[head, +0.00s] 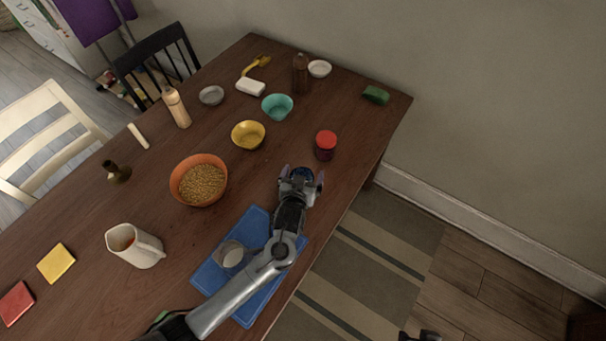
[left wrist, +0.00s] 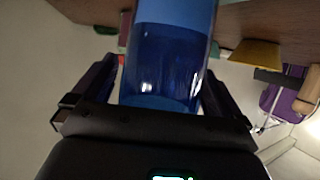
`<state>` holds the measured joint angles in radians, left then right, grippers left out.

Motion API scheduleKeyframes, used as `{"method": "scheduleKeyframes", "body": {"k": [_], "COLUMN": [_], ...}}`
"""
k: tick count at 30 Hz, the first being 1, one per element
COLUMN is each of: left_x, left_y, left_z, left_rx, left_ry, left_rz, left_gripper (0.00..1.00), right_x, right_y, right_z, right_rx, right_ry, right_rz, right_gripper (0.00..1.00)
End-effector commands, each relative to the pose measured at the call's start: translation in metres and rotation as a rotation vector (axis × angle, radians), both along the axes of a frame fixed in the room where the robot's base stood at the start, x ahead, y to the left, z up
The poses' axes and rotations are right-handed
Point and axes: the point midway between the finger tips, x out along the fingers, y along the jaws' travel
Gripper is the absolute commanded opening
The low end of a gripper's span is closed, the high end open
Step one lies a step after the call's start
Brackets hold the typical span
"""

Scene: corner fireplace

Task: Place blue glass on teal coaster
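The blue glass (head: 301,173) stands near the table's right edge, between the fingers of my left gripper (head: 301,179). In the left wrist view the blue glass (left wrist: 165,55) fills the middle, with a finger on each side. The fingers are spread wide around it, and a thin gap shows on its left side. I cannot see a firm grip. No teal coaster shows clearly; a sliver of green shows beside my left arm at the bottom. A dark part at the bottom edge may be my right gripper (head: 420,337); its fingers cannot be made out.
A blue board (head: 245,313) with a cup (head: 231,255) lies under my left forearm. A red-lidded jar (head: 325,145), orange bowl (head: 199,180), yellow bowl (head: 248,134) and white pitcher (head: 135,245) stand around. Yellow (head: 56,263) and red (head: 15,303) squares lie at left.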

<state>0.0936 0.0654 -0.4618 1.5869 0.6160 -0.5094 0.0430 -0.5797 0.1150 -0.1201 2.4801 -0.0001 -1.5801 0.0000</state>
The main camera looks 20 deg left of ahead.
Motion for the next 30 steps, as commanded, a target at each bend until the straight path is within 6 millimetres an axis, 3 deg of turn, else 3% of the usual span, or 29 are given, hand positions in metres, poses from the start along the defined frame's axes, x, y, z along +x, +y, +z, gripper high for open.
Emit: {"method": "scheduleKeyframes", "body": {"k": [8,11,24,30], "left_x": [0.000,-0.009,-0.079,-0.100], "left_y": [0.000,-0.002,-0.014,-0.018], "left_z": [0.005,0.008,0.037,0.046], "left_rx": [0.000,0.001,-0.002,0.000], "left_ry": [-0.002,0.000,0.002,0.000], "left_rz": [-0.001,-0.001,-0.001,0.000], "left_gripper": [1.00,1.00,1.00,1.00], "right_x": [0.000,0.000,0.000,0.000], "right_y": [0.000,0.000,-0.002,-0.002], "right_z": [0.001,0.004,0.022,0.027], "right_rx": [0.000,0.000,-0.010,-0.010], "right_ry": [0.000,0.000,0.001,0.001], "right_rz": [0.000,0.000,0.006,0.006], "right_gripper": [0.43,0.43,0.43,0.43]}}
